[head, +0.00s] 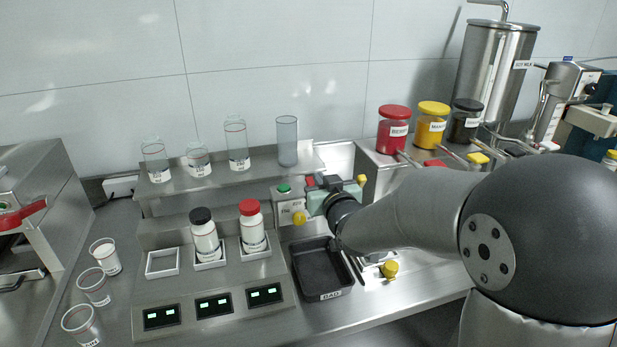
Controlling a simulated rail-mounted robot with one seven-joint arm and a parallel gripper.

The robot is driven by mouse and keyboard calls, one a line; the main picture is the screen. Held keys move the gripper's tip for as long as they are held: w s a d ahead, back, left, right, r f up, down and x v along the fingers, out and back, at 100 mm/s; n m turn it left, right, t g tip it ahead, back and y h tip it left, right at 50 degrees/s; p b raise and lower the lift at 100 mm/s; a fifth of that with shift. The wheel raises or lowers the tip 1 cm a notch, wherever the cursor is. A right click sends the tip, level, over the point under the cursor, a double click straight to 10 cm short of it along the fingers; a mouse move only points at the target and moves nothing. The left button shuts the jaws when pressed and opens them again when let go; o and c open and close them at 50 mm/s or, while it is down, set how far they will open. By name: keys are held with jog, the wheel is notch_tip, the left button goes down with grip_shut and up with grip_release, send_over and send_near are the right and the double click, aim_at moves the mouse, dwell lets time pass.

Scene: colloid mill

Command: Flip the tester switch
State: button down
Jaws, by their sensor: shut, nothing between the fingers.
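A small pale box (289,208) stands at the back of the counter, left of my gripper. It has a green button or cap (284,188) on top and small markings on its front. I take it to be the tester, but I cannot make out its switch or the switch's position. My gripper (314,188) reaches in from the right, close beside the box. It is shut and empty. Its fingertips are small and partly hidden by its own body, so I cannot tell whether they touch the box.
A dark tray (321,272) lies in front of the box. Left of it, a white bottle with a red cap (252,226) and one with a black cap (205,236) stand in holders. Red, yellow and black-lidded jars stand right.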

jog(key=p, duration=0.2)
send_over(309, 184)
jog(key=shift+s+d+f, duration=0.1)
jog(key=shift+s+f, duration=0.25)
jog(key=f, duration=0.1)
jog(key=f+p, duration=0.1)
jog(key=shift+w+f, duration=0.4)
jog(key=shift+f, duration=0.7)
